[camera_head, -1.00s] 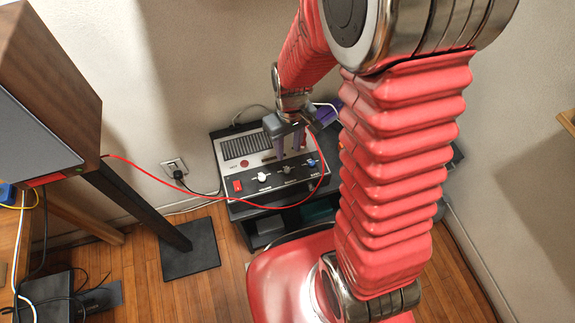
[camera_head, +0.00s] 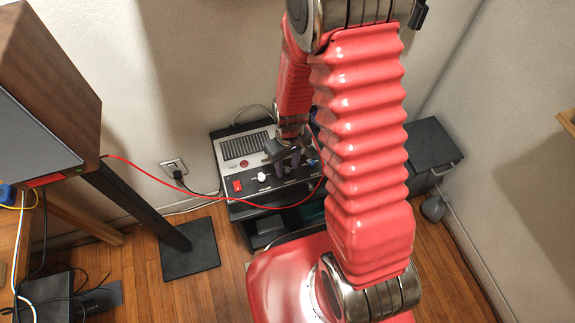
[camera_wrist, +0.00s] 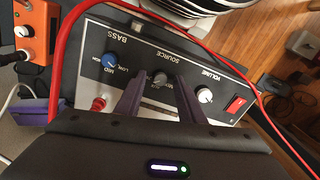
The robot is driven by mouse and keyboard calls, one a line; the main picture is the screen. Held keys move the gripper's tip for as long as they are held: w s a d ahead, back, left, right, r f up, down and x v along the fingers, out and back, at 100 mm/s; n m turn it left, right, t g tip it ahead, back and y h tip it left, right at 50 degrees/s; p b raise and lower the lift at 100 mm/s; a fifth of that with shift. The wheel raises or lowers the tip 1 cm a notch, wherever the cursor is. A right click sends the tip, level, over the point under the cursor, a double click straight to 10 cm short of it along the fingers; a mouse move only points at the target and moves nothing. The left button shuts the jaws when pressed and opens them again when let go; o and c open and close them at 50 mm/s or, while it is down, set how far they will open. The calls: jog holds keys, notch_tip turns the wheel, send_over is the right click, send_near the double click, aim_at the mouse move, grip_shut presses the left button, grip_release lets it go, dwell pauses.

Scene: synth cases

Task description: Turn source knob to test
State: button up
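The amplifier (camera_head: 243,150) is a silver and black unit on a dark stand by the wall. The small dark source knob (camera_wrist: 159,79), under the printed word SOURCE, is in the middle of its front panel in the wrist view. My gripper (camera_wrist: 161,80) is open, its two purple fingers on either side of the source knob. I cannot tell whether they touch it. In the head view my gripper (camera_head: 287,168) is low over the panel and hides the source knob. The knob's pointer and the test mark are not readable.
A white volume knob (camera_wrist: 204,95) and a red switch (camera_wrist: 237,106) lie right of the source knob, a blue bass knob (camera_wrist: 110,60) left. A red cable (camera_head: 270,207) loops before the panel. An orange box (camera_wrist: 35,35) stands at upper left.

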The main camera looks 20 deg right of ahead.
jog(key=shift+f, duration=0.15)
grip_shut()
dwell(0.4)
